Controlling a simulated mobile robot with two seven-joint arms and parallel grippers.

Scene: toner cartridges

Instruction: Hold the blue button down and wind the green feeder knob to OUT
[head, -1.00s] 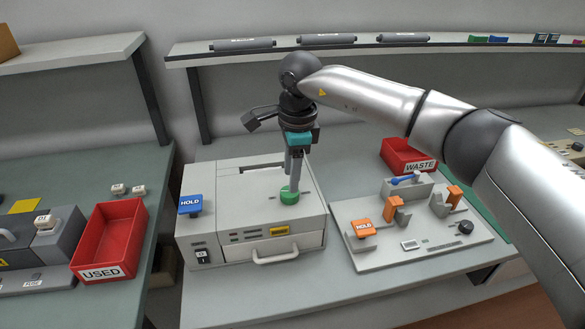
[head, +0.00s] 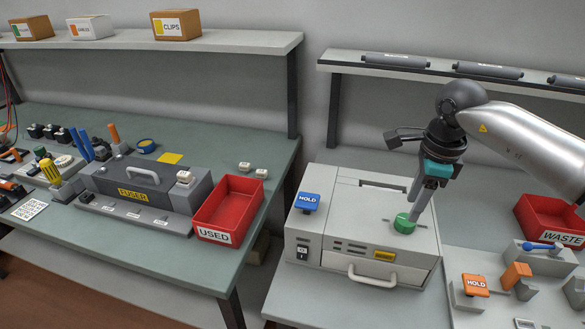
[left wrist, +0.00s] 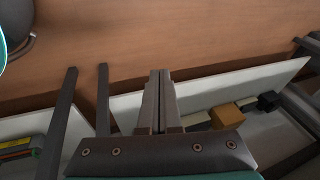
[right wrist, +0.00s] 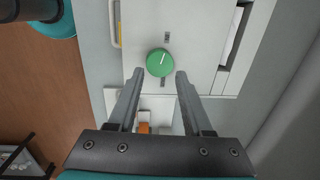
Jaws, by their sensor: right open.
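The blue HOLD button (head: 308,200) sits at the left of the light grey printer unit (head: 336,229) in the head view, with no gripper on it. The green feeder knob (head: 404,223) is on the unit's top. In the right wrist view the round knob (right wrist: 159,62) has a white pointer line, tilted a little to the upper right. My right gripper (head: 414,202) points down at the knob. Its open fingers (right wrist: 160,76) lie either side of the knob's near edge; contact is unclear. My left gripper (left wrist: 160,76) is shut and empty, outside the head view.
A red USED bin (head: 228,206) and a grey fuser unit (head: 140,190) stand on the left bench. A red WASTE bin (head: 552,222) and an orange HOLD button (head: 475,285) are at the right. A shelf with grey rollers (head: 487,71) runs behind.

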